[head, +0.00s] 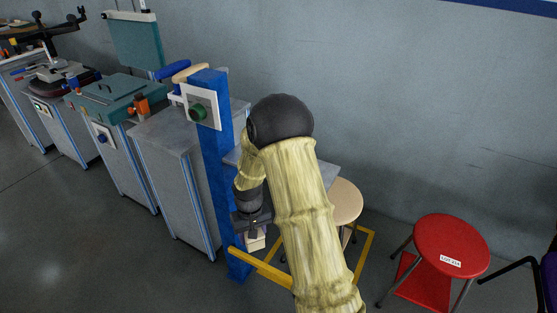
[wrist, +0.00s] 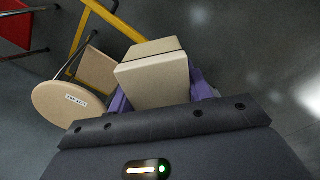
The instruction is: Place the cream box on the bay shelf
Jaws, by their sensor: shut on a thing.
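The cream box (wrist: 152,80) is held between the purple fingers of my gripper (wrist: 160,94) in the wrist view, with a dark line across its far part. In the head view my dark gripper (head: 254,222) points down, with a small part of the cream box (head: 256,242) showing below it. A grey shelf (head: 326,174) at the blue post shows on both sides of my arm, which hides its middle. I take it for the bay shelf. My gripper and the box appear lower in the picture than this shelf, near the post.
A blue post (head: 216,150) with a green button stands left of my arm. A yellow bar (head: 262,269) runs low in front. A beige stool (head: 346,203) stands behind my arm, and a red stool (head: 452,246) to the right. Grey cabinets (head: 180,180) line the left.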

